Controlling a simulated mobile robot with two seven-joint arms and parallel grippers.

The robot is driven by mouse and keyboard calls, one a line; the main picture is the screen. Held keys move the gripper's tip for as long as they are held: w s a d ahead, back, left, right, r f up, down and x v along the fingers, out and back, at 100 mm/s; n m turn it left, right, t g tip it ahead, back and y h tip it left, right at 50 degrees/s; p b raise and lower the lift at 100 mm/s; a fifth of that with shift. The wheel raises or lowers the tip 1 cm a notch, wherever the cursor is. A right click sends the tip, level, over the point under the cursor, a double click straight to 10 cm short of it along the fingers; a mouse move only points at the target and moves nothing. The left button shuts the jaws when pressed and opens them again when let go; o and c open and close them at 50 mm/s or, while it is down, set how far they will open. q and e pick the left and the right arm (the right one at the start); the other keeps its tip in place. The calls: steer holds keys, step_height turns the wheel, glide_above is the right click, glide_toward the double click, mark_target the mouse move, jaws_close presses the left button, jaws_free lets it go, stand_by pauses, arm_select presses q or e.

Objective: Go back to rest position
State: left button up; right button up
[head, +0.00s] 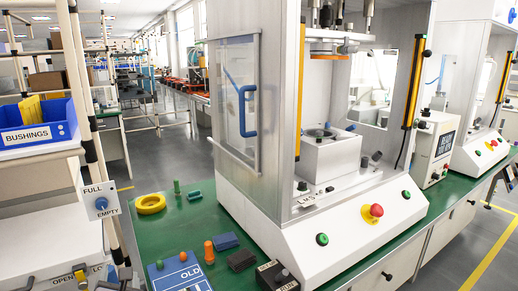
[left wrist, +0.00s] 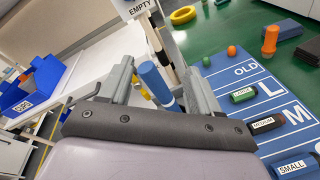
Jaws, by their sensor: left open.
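My left gripper (left wrist: 156,67) shows in the left wrist view with its two grey fingers apart. A blue cylinder (left wrist: 155,82) appears between the fingers in the picture. The fingers do not visibly close on it, and I cannot tell its depth. Neither gripper shows in the head view. My right gripper is in neither view.
A white press (head: 352,222) stands on the green table (head: 130,231), its clear door (head: 234,105) bearing a blue handle. A blue mat (left wrist: 240,74), a yellow ring (head: 150,204) and several blocks lie left of it. A BUSHINGS bin (head: 40,125) stands far left.

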arm_select(q)
steer(key=s+d+f+n+g+h, duration=0.25)
steer(key=s+d+f+n, duration=0.2)
steer(key=f+n, duration=0.25)
steer(key=s+d+f+n+g+h, duration=0.1)
steer(key=s+d+f+n+h, duration=0.3)
steer(key=s+f+n, duration=0.3)
steer(key=s+d+f+n+h, duration=0.1)
steer(key=s+f+n, duration=0.1)
steer(key=s+n, duration=0.4)
steer(key=s+d+f+n+h, duration=0.1)
steer(key=s+n, duration=0.6)
steer(key=n, duration=0.8)
steer(key=shift+s+d+f+h, duration=0.2)
steer(key=shift+d+f+h, duration=0.15)
steer(key=shift+d+h, duration=0.1)
steer(key=shift+g, duration=0.25)
